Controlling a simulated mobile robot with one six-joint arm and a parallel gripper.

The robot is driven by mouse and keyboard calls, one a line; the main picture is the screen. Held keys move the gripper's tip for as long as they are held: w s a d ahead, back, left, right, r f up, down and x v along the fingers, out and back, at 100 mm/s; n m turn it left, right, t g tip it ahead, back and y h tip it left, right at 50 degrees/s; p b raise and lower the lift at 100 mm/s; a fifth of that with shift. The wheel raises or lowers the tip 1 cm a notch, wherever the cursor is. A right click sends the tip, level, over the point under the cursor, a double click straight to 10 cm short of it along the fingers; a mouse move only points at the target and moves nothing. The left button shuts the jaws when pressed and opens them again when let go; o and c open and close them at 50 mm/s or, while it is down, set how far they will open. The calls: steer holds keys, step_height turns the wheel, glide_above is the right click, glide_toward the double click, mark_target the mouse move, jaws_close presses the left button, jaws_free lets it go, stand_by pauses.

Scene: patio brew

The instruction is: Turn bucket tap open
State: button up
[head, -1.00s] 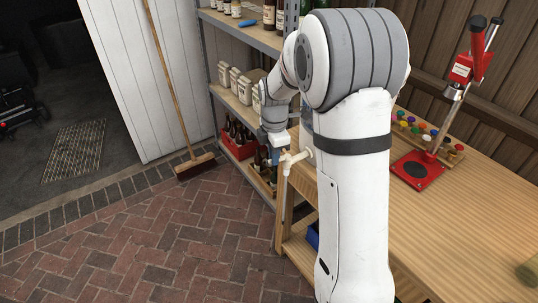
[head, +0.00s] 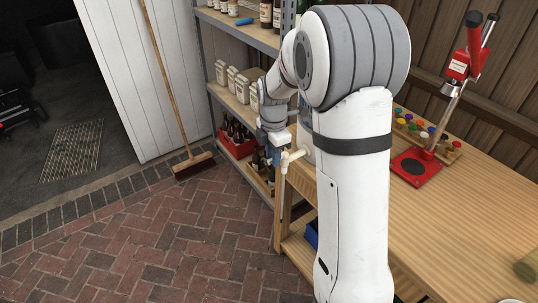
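The cream-coloured bucket tap (head: 291,158) juts out over the left edge of the wooden table, just left of my arm. The bucket behind it is almost wholly hidden by my arm; only a pale sliver (head: 305,138) shows. My gripper (head: 272,154) points down just left of the tap, close to it. I cannot tell whether it touches the tap. Its fingers are small and partly lost against the dark bottles behind, so their opening cannot be made out.
The wooden table (head: 460,220) holds a red bottle capper (head: 414,167) and a rack of coloured caps (head: 428,133). A metal shelf (head: 240,108) with jars, bottles and a red crate (head: 237,146) stands behind my gripper. A broom (head: 193,165) leans left. The brick floor in front is clear.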

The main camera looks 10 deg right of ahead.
steer(key=shift+o, duration=0.7)
steer(key=shift+w, duration=0.1)
steer(key=shift+r, duration=0.1)
step_height(320, 180, up, 8)
steer(key=shift+f, duration=0.2)
